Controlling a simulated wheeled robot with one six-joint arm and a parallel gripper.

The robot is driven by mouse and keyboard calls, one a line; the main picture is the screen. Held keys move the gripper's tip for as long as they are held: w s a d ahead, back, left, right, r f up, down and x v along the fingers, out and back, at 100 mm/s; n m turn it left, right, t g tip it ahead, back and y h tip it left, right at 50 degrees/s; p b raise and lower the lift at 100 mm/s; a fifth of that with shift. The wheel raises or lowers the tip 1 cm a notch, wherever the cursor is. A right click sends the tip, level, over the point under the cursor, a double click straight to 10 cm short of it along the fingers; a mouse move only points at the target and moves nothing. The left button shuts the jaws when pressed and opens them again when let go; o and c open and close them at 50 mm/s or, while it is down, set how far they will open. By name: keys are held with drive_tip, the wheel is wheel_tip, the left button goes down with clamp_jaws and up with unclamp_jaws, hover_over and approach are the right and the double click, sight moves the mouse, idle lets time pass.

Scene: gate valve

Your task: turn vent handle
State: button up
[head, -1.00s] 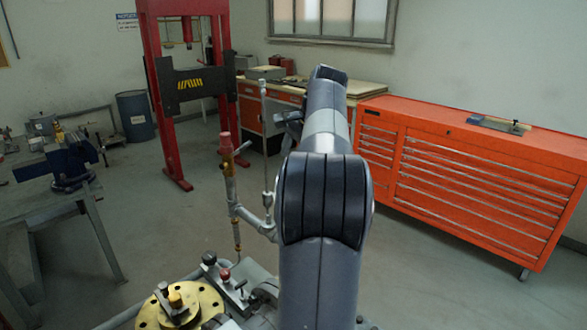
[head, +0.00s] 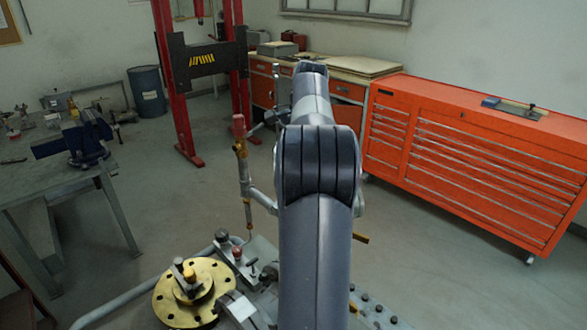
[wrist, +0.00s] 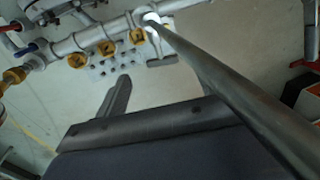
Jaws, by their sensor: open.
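A riser with a red cap (head: 239,125) and brass fittings (head: 241,150) stands left of my arm in the head view. I cannot tell which part is the vent handle. My gripper (wrist: 165,80) is open; one dark finger shows in the wrist view, and the other is not clearly visible. A long grey pole (wrist: 225,85) runs from a pipe joint close past the gripper's right side. Several yellow fittings (wrist: 107,48) sit on the pipe beyond the finger. In the head view my arm hides most of the gripper and part of the pipework.
A brass flange (head: 190,295) lies low in front. A bench with a blue vise (head: 88,138) is at left, a red press (head: 172,90) behind, an orange tool cabinet (head: 470,165) at right.

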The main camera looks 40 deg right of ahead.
drive_tip(key=x, duration=0.6)
drive_tip(key=shift+f, duration=0.1)
drive_tip(key=shift+c, duration=0.2)
